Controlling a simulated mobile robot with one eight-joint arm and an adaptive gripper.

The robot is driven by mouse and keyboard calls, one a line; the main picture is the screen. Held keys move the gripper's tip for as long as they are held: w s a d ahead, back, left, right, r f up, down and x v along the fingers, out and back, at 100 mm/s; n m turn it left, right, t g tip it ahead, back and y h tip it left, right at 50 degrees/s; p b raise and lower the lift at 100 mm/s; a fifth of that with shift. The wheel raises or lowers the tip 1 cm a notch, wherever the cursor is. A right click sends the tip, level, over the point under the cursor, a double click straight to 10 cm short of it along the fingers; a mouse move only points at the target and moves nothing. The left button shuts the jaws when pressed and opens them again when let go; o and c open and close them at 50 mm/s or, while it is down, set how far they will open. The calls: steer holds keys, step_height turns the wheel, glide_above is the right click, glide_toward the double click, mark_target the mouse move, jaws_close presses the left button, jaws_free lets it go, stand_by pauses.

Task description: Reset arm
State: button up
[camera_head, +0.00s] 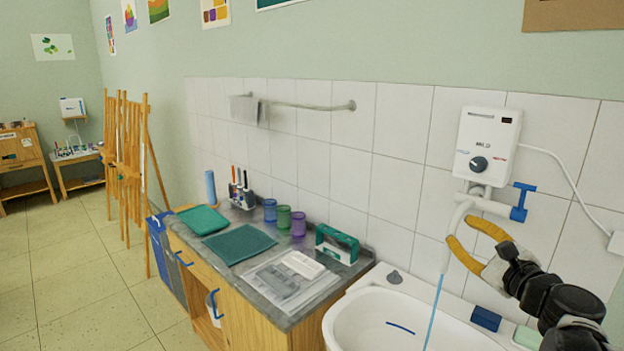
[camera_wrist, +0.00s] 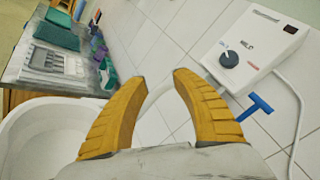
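My gripper (camera_head: 457,238) is at the right of the head view, above the right part of the white sink (camera_head: 341,317). Its two yellow fingers are apart with nothing between them. In the wrist view my gripper (camera_wrist: 160,82) also shows open and empty, with the tiled wall beyond it. The white water heater (camera_head: 488,145) is on the wall just above my gripper, and its blue tap handle (camera_head: 523,201) is to the gripper's upper right. A white spout hose (camera_head: 453,234) hangs close to the fingers, and blue water (camera_head: 434,310) runs down from it into the sink.
Left of the sink a wooden counter (camera_head: 245,318) holds green mats (camera_head: 240,244), cups (camera_head: 284,217), a green-and-white box (camera_head: 337,243) and a tray. A blue sponge (camera_head: 485,319) lies on the sink's rim. Easels (camera_head: 128,150) stand at the far left, beside open floor.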

steer(key=s+a+f+n+g+y, duration=0.1)
steer(key=s+a+f+n+g, duration=0.25)
steer(key=a+n, duration=0.45)
steer(key=s+a+f+n+g+y, duration=0.1)
steer(key=s+a+f+n+g, duration=0.35)
steer(key=a, duration=0.65)
steer(key=s+f+n+g+h, duration=0.2)
steer(key=s+f+n, duration=0.3)
steer(key=s+n, duration=0.8)
steer(key=shift+s+a+g+h, duration=0.15)
steer(key=shift+g+h, duration=0.25)
steer(key=shift+h, duration=0.4)
